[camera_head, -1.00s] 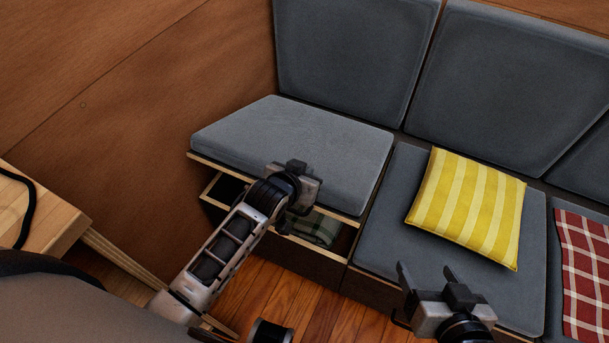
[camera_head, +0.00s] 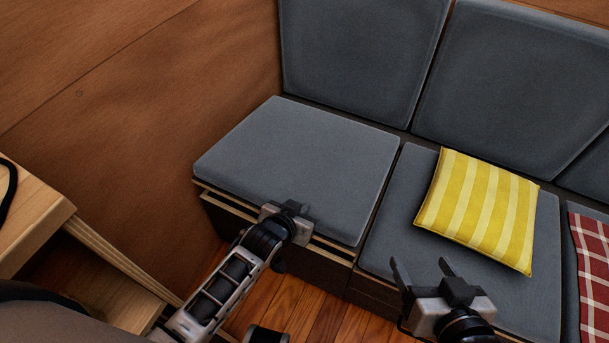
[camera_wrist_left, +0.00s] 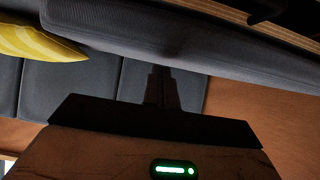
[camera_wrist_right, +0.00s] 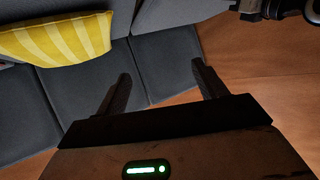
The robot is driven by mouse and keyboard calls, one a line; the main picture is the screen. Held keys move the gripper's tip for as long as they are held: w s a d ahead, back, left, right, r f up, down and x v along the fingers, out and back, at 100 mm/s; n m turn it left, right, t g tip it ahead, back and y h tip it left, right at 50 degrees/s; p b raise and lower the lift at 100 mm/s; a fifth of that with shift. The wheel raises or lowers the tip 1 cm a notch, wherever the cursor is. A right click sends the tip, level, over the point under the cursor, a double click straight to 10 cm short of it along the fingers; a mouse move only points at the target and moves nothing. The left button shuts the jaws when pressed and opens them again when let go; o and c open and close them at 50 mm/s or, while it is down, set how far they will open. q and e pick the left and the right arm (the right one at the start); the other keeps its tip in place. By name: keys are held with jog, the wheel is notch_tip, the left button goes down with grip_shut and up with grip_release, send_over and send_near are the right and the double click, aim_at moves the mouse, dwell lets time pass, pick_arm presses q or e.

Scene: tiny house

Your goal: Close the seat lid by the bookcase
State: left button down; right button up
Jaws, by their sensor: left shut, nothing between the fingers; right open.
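The seat lid (camera_head: 300,160) is a grey cushion on a thin wooden board, at the left end of the bench. It lies nearly flat, with a narrow dark gap between its front edge and the bench box (camera_head: 318,262). My left gripper (camera_head: 290,212) is shut and empty at the lid's front edge, over the cushion's rim; I cannot tell whether it touches. In the left wrist view its closed fingers (camera_wrist_left: 162,88) show below the cushion's edge. My right gripper (camera_head: 425,272) is open and empty, above the front of the neighbouring seat; its spread fingers show in the right wrist view (camera_wrist_right: 160,85).
A yellow striped pillow (camera_head: 480,208) lies on the middle seat, and a red checked cloth (camera_head: 590,265) is at the far right. Grey backrests (camera_head: 365,60) stand behind. A wooden step unit (camera_head: 35,220) is at the left. Some wooden floor (camera_head: 290,305) is free in front.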

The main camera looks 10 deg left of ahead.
pick_arm(q)
jog(key=shift+a, duration=0.1)
pick_arm(e)
jog(key=shift+s+r, duration=0.1)
jog(key=shift+r, duration=0.1)
pick_arm(q)
jog(key=shift+r+p, duration=0.45)
jog(key=shift+p, duration=0.1)
notch_tip(320, 180, up, 4)
jog(key=p, duration=0.4)
jog(key=shift+w+r+p, duration=0.15)
jog(key=shift+p, duration=0.2)
jog(key=s+a+r, duration=0.2)
jog(key=s, duration=0.7)
jog(key=s+r+h+p, duration=0.1)
jog(key=s+r+p, duration=0.1)
jog(key=s+r, duration=0.3)
notch_tip(320, 180, up, 5)
jog(key=shift+s+a+f, duration=0.2)
jog(key=shift+s+a, duration=0.1)
jog(key=shift+a, duration=0.1)
pick_arm(e)
jog(key=shift+s+d+r+g+h, duration=0.15)
jog(key=shift+r+g, duration=0.1)
jog(key=shift+r, duration=0.4)
jog(key=shift+w+d+r+g+h, duration=0.15)
jog(key=shift+r+g, duration=0.1)
jog(key=shift+r, duration=0.35)
jog(key=shift+s, duration=0.1)
